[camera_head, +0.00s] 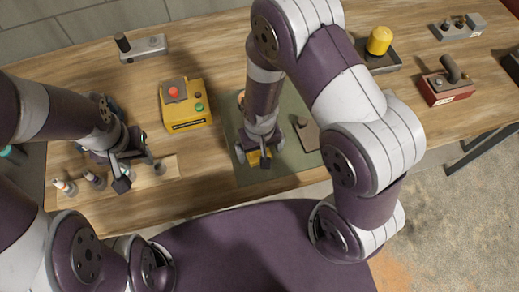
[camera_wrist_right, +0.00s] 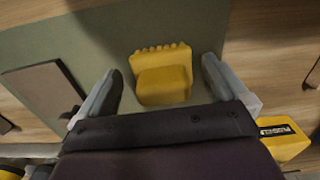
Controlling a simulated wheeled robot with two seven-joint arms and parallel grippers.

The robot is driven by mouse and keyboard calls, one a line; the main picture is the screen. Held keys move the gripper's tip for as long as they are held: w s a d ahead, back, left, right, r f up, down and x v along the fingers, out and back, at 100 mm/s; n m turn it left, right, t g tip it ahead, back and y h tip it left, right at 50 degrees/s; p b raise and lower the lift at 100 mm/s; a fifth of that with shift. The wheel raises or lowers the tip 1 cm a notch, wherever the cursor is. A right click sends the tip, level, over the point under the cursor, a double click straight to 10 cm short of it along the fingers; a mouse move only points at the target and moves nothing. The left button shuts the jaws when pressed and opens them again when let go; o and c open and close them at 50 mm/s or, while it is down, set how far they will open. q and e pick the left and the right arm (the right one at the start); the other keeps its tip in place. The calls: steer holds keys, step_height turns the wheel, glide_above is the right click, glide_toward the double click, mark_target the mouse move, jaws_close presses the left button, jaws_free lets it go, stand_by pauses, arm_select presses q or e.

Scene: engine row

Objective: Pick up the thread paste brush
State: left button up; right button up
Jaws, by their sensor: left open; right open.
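A yellow block with a row of small bumps along one edge (camera_wrist_right: 163,75) lies on the green mat (camera_wrist_right: 120,28). It may be the thread paste brush; I cannot tell for sure. In the head view its yellow (camera_head: 257,158) shows just at my right gripper (camera_head: 260,153). My right gripper is open, with one finger on each side of the block in the wrist view and a gap on both sides. My left gripper (camera_head: 122,172) is open over the small wooden board (camera_head: 150,183) at the left. The right arm hides part of the mat.
A yellow box with a red button (camera_head: 185,105) stands left of the mat. A dark flat piece (camera_head: 308,133) lies on the mat's right. Several small bottle-like items (camera_head: 65,187) stand on the wooden board. A red device (camera_head: 445,86) and a yellow-topped one (camera_head: 379,41) stand right.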

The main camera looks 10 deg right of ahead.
steer(key=shift+w+a+f, duration=0.1)
steer(key=shift+a+f, duration=0.2)
steer(key=shift+a, duration=0.05)
steer(key=shift+d, duration=0.25)
steer(key=c, duration=1)
steer(key=shift+c, duration=1)
arm_select(q)
steer(key=shift+a, duration=0.2)
arm_select(e)
steer(key=shift+a, duration=0.1)
steer(key=shift+r, duration=0.15)
